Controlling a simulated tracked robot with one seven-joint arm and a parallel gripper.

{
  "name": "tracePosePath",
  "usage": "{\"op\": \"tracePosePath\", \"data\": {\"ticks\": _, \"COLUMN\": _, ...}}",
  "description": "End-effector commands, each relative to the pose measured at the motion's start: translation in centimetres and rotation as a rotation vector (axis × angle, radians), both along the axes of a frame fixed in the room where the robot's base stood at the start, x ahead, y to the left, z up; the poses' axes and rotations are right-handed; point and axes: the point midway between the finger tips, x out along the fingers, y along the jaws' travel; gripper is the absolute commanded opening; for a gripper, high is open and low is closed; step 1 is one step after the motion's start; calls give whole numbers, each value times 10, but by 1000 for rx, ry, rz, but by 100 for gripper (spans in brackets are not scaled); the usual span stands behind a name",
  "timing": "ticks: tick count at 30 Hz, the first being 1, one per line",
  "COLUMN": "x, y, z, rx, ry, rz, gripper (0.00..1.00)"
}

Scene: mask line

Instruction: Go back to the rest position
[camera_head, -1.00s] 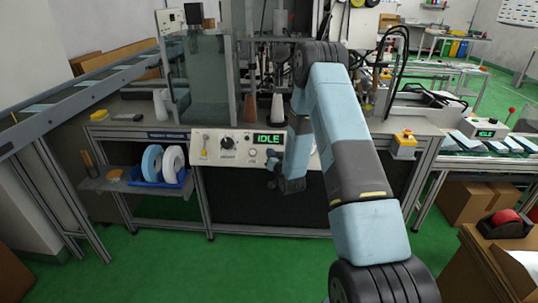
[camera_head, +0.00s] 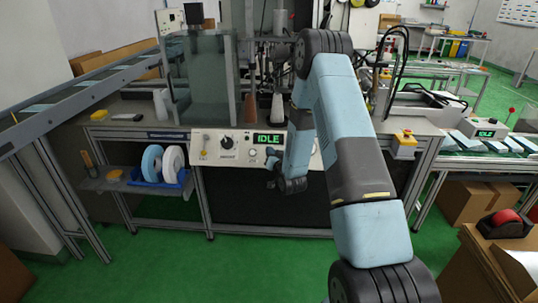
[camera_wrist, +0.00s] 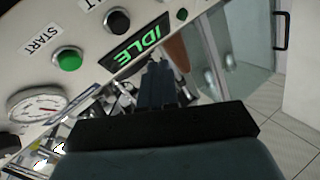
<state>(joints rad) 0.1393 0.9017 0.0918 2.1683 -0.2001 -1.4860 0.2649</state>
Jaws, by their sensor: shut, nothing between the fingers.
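My gripper (camera_head: 270,157) is in front of the machine's control panel (camera_head: 212,146), just below the green IDLE display (camera_head: 268,139). In the wrist view my gripper's fingers (camera_wrist: 160,74) are together with nothing between them. Whether the fingertips touch the panel cannot be told. My arm's upper links cover part of the panel's right side in the head view.
A yellow-topped button box (camera_head: 404,146) is at the bench's right end. A blue tray (camera_head: 163,180) with white rolls sits on the lower shelf at left. Conveyors flank the bench. Cardboard boxes stand at right. Green floor (camera_head: 215,268) in front is clear.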

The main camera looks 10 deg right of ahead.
Motion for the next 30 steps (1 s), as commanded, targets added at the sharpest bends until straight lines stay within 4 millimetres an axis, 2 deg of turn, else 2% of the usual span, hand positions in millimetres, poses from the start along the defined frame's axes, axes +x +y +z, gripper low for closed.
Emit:
{"op": "tracePosePath", "data": {"ticks": 6, "x": 0, "y": 0, "z": 2, "rx": -2, "ry": 2, "rz": 1, "gripper": 0}}
{"op": "tracePosePath", "data": {"ticks": 10, "x": 3, "y": 0, "z": 16, "rx": -20, "ry": 22, "rz": 2, "gripper": 0}}
{"op": "tracePosePath", "data": {"ticks": 20, "x": 1, "y": 1, "z": 92, "rx": -120, "ry": 161, "rz": -2, "gripper": 0}}
{"op": "tracePosePath", "data": {"ticks": 30, "x": -31, "y": -1, "z": 168, "rx": -209, "ry": 316, "rz": -16, "gripper": 0}}
